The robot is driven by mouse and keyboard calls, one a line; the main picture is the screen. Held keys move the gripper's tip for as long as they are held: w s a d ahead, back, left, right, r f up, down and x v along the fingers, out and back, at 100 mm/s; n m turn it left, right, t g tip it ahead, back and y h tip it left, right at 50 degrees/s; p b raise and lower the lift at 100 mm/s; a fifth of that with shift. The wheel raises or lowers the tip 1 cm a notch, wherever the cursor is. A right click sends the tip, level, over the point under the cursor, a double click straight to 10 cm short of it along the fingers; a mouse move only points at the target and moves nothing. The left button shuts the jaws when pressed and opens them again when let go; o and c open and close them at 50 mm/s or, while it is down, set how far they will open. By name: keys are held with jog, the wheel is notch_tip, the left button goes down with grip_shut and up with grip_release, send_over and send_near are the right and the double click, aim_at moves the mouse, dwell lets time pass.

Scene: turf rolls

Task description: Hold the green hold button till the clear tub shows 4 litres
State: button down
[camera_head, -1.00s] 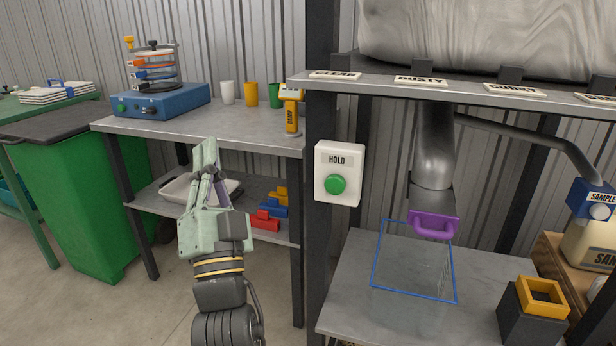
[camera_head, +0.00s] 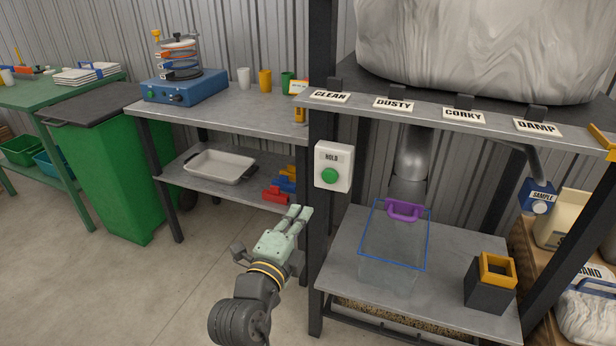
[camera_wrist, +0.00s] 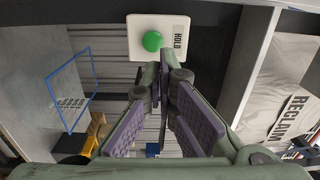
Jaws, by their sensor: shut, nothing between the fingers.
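The green hold button (camera_head: 329,176) sits on a white box labelled HOLD (camera_head: 334,153), fixed to a dark upright post. It also shows in the wrist view (camera_wrist: 152,41), just beyond the fingertips. My gripper (camera_head: 300,212) is shut and empty, below and left of the button in the head view, and I see no contact with it. The clear tub (camera_head: 394,250) with a blue rim stands on the grey shelf under the metal spout (camera_head: 412,155) with its purple gate handle (camera_head: 404,210). The tub looks empty; its markings are too small to read in the head view.
A bench (camera_head: 230,118) with a blue sieve shaker (camera_head: 185,87) and cups is at the left. A green bin (camera_head: 115,170) stands further left. Floor in front is open.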

jog(key=shift+s+d+f+m, duration=0.2)
jog(key=shift+s+d+m, duration=0.1)
jog(key=shift+d+m, duration=0.1)
jog(key=shift+w, duration=0.1)
jog(key=b, duration=0.4)
send_near(329, 176)
jog(key=x, duration=0.6)
jog(key=shift+w, duration=0.1)
jog(key=shift+w+d, duration=0.1)
jog(key=shift+w, duration=0.25)
